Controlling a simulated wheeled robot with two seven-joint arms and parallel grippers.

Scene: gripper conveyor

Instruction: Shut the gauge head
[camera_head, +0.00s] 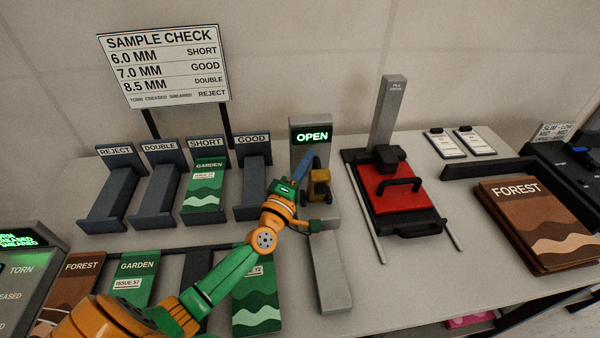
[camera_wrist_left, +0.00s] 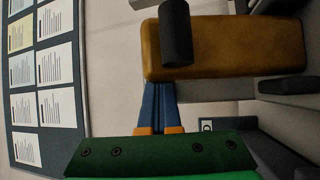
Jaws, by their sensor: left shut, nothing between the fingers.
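The gauge stands mid-table, with a green-lit display (camera_head: 313,136) reading OPEN and a long grey bed (camera_head: 330,265) in front. Its yellow gauge head (camera_head: 319,180) sits raised before the display post. The yellow head also fills the upper part of the left wrist view (camera_wrist_left: 225,50), with a dark round handle (camera_wrist_left: 176,32) sticking out. My left gripper (camera_head: 309,154) is shut and empty, its blue fingers beside the head's left side. In the left wrist view the fingertips (camera_wrist_left: 160,84) meet the head's edge; I cannot tell whether they touch. My right gripper is not in view.
Labelled dark stands (camera_head: 160,190) line the back left; the SHORT one holds a green GARDEN booklet (camera_head: 206,190). More booklets (camera_head: 130,285) lie in front. A red-plated press (camera_head: 395,190) stands right of the gauge, and brown FOREST booklets (camera_head: 540,225) lie farther right.

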